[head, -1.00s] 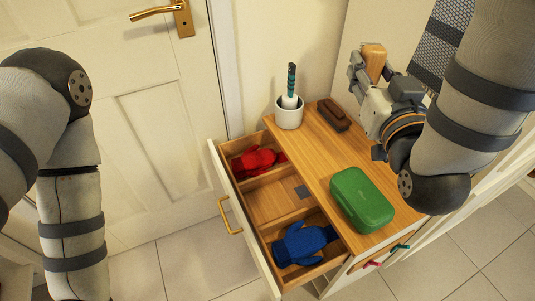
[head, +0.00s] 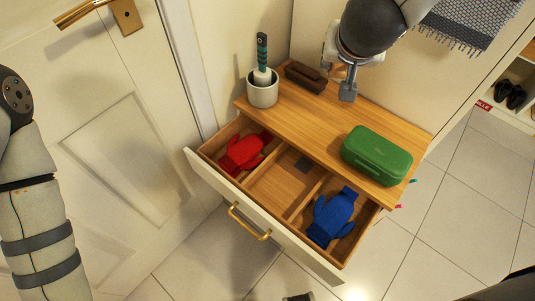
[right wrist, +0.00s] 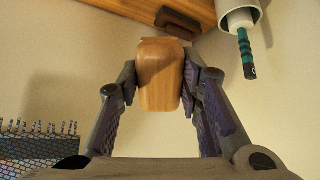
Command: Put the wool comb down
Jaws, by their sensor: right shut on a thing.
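The wool comb, a light wooden block, is between the fingers of my right gripper in the right wrist view (right wrist: 160,78). The gripper (right wrist: 160,85) is shut on it from both sides. In the head view my right gripper (head: 342,82) is at the back of the wooden cabinet top (head: 298,112), to the right of the dark brown brush, and my arm hides most of it. Only a sliver of the comb shows there. I cannot tell whether the comb touches the top.
A white cup (head: 262,94) with a teal-handled tool and the brown brush (head: 305,77) stand at the back left. A green case (head: 376,155) lies at the right. The open drawer (head: 262,220) holds a red mitten (head: 243,152) and a blue mitten (head: 332,217). The top's middle is clear.

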